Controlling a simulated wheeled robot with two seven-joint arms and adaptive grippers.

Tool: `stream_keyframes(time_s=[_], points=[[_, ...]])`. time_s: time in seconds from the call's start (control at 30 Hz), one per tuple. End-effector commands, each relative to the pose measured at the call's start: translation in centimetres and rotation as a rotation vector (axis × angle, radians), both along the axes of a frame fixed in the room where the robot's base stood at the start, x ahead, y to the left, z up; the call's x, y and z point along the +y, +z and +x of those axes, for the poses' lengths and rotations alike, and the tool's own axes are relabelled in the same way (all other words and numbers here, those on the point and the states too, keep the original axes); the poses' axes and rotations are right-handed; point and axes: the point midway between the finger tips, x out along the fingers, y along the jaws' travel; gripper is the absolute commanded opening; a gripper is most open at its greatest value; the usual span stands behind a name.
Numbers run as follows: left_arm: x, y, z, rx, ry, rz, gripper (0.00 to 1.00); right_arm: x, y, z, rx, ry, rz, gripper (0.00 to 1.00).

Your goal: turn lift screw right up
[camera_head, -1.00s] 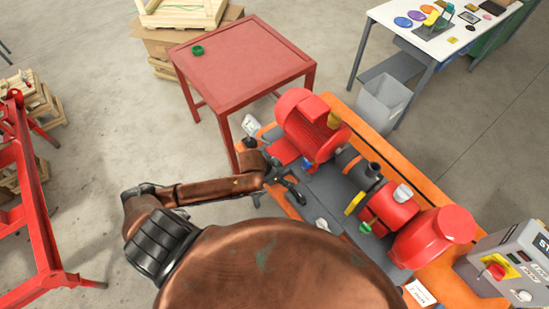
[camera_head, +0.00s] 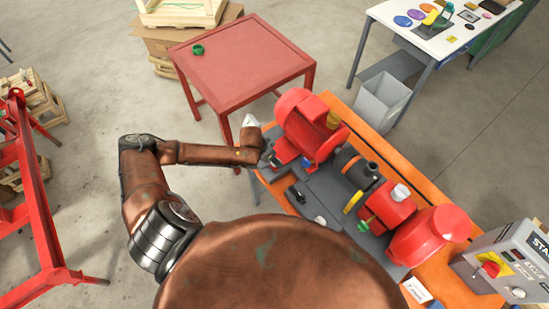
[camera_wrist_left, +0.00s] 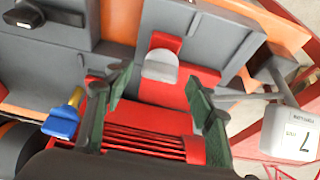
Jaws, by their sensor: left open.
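The orange pump skid (camera_head: 430,180) carries a red motor (camera_head: 308,122) at its upper left end. My left gripper (camera_head: 272,160) is low beside the motor, partly hidden by its own wrist. In the left wrist view its two dark green fingers (camera_wrist_left: 157,105) are spread, with nothing held. Between and beyond them is a grey rounded head (camera_wrist_left: 160,66) against a red block, possibly the lift screw; I cannot be sure. Red motor fins (camera_wrist_left: 145,143) show below it. A blue and yellow part (camera_wrist_left: 62,120) is left of the fingers. My right gripper is not in view.
A white box marked 7 (camera_wrist_left: 290,132) stands right of the fingers. A black part (camera_head: 297,195) lies on the grey skid deck. A red table (camera_head: 240,60) stands behind the skid. A control box (camera_head: 505,262) is at lower right.

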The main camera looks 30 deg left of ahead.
Motion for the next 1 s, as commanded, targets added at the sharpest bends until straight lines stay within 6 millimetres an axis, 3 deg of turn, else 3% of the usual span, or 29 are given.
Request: stream_keyframes(time_s=[0.4, 1.0], points=[[-0.21, -0.87, 0.36, -0.001, -0.003, 0.001, 0.5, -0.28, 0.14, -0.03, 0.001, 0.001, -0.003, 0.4], [-0.18, -0.85, 0.34, -0.001, -0.002, 0.0, 0.09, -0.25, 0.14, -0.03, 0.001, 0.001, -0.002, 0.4]])
